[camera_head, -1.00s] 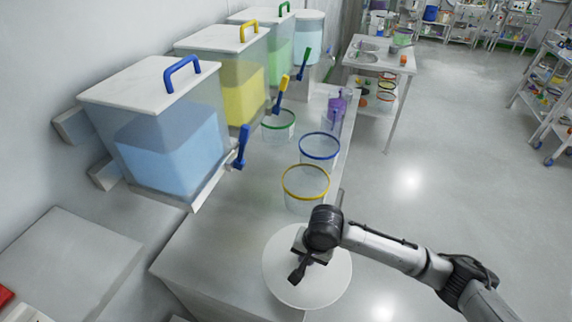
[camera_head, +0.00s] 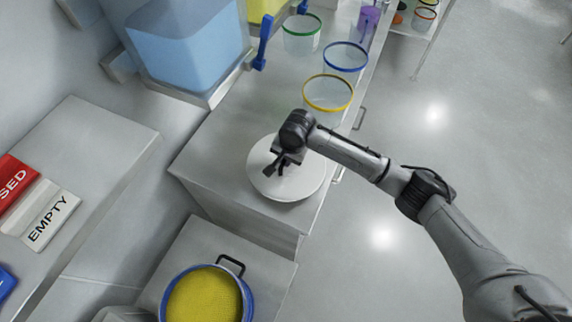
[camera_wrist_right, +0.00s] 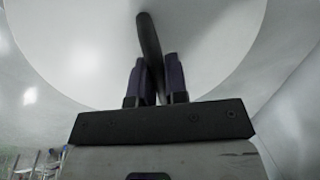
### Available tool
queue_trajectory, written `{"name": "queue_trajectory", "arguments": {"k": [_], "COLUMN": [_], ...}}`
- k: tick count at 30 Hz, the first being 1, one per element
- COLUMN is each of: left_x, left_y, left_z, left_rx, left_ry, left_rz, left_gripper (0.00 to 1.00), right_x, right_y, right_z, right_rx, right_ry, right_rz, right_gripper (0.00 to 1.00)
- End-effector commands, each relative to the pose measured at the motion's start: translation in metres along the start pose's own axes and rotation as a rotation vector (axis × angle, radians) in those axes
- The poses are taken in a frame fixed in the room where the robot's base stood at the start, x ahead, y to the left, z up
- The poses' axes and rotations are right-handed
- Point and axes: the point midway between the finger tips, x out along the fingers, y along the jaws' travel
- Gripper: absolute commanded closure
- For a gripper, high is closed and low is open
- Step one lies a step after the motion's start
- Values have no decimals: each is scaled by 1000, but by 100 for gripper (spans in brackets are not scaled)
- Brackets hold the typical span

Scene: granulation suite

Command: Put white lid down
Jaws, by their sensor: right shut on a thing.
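The white lid (camera_head: 302,184) is a round disc at the near end of the grey counter in the head view. Whether it touches the counter top or is held just above it, I cannot tell. My right gripper (camera_head: 279,166) is over the lid's middle, shut on its dark handle. In the right wrist view the handle (camera_wrist_right: 149,38) stands between the two fingers (camera_wrist_right: 155,80), with the white lid (camera_wrist_right: 80,50) filling the space behind. My left gripper is not in view.
Clear tubs with yellow (camera_head: 328,95), blue (camera_head: 345,57) and green (camera_head: 302,32) rims stand behind the lid. A blue-filled dispenser (camera_head: 185,45) is at the upper left. A blue-rimmed pot of yellow granules (camera_head: 205,298) is below. EMPTY (camera_head: 50,216) and red (camera_head: 14,180) signs lie left.

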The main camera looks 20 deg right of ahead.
Motion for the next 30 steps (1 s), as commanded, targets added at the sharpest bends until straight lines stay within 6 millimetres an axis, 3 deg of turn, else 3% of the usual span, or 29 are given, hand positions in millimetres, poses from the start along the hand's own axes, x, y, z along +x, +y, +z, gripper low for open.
{"name": "queue_trajectory", "arguments": {"k": [12, 24, 25, 30], "left_x": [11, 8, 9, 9], "left_y": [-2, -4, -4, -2], "left_z": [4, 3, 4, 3], "left_rx": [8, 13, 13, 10], "left_ry": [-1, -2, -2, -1], "left_rz": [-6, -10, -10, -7], "left_gripper": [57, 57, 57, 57], "right_x": [39, 41, 42, 42], "right_y": [8, 9, 9, 9], "right_z": [0, 0, 0, 0], "right_rx": [0, 0, 0, 0], "right_ry": [1, 0, 1, 1], "right_rz": [0, 0, 1, 1], "right_gripper": [100, 100, 84, 68]}}
